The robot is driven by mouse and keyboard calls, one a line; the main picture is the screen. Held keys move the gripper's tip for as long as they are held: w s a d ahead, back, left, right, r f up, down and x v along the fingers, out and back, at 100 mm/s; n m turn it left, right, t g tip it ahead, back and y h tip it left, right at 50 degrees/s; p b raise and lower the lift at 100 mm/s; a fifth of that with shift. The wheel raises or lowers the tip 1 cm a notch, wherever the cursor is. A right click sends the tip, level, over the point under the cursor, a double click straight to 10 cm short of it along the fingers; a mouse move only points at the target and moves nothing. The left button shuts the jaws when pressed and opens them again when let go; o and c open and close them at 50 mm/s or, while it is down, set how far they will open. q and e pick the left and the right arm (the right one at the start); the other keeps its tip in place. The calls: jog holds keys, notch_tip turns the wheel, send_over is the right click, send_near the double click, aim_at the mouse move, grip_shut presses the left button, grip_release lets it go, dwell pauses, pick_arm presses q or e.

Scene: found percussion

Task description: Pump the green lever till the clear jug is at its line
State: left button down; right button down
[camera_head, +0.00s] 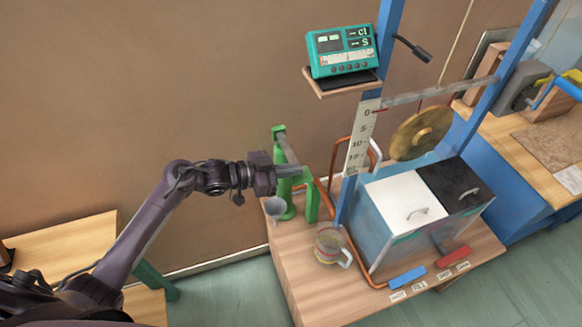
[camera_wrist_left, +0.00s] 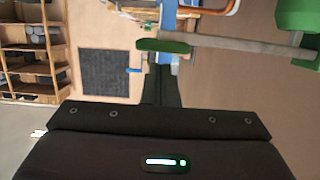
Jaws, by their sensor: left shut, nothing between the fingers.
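The green pump (camera_head: 286,205) stands at the left end of the wooden bench, with its lever's grey bar (camera_head: 287,149) above it. In the left wrist view the lever's green end (camera_wrist_left: 165,46) shows just beyond my fingertips. My left gripper (camera_head: 296,171) is shut and empty, level with the lever; I cannot tell whether it touches it. The clear jug (camera_head: 329,246) stands upright on the bench right of the pump; its water level and line are too small to read. My right gripper is not in view.
A grey funnel or cup (camera_head: 275,207) is beside the pump. A copper pipe (camera_head: 362,268) curves past the jug. A blue-framed rig holds a brass disc (camera_head: 421,133), a scale (camera_head: 362,138) and a teal meter (camera_head: 342,51). A tank with white and black lids (camera_head: 402,200) stands right.

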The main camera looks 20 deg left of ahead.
pick_arm(q)
jog(key=shift+f, duration=0.45)
jog(key=shift+f, duration=0.1)
